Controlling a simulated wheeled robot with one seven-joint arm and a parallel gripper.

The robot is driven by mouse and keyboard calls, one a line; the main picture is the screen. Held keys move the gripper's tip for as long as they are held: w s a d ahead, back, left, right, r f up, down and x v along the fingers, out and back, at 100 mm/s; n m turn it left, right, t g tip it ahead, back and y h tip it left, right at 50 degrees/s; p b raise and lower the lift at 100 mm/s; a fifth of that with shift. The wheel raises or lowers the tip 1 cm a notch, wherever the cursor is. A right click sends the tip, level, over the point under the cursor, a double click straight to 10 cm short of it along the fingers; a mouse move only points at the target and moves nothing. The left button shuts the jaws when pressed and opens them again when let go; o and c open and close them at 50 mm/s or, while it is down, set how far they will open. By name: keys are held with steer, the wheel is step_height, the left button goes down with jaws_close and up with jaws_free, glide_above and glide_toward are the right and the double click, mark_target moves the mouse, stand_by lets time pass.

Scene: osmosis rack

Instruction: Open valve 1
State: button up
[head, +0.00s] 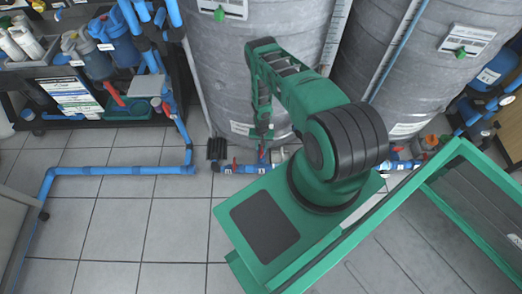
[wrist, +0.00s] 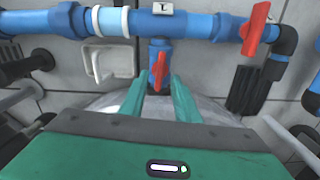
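In the wrist view, a valve with a red handle (wrist: 159,68) sits on a short blue branch below the blue pipe (wrist: 185,23). A small white label (wrist: 162,9) with a dark mark is above it; I cannot read it surely. My gripper (wrist: 159,78) is open, its two green fingers apart on either side of the red handle. I cannot tell whether they touch it. In the head view, my gripper (head: 262,132) points down by the front tank, and a red handle (head: 262,150) shows just below it.
A second red handle (wrist: 257,28) is on the pipe to the right in the wrist view. A white bracket (wrist: 112,57) is at left. Grey tanks (head: 260,70) stand behind the arm. Blue piping (head: 120,170) crosses the tiled floor at left; bare tiles lie in front.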

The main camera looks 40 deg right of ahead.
steer(key=shift+f, duration=1.65)
jaws_close()
steer(key=shift+n, duration=0.7)
jaws_free()
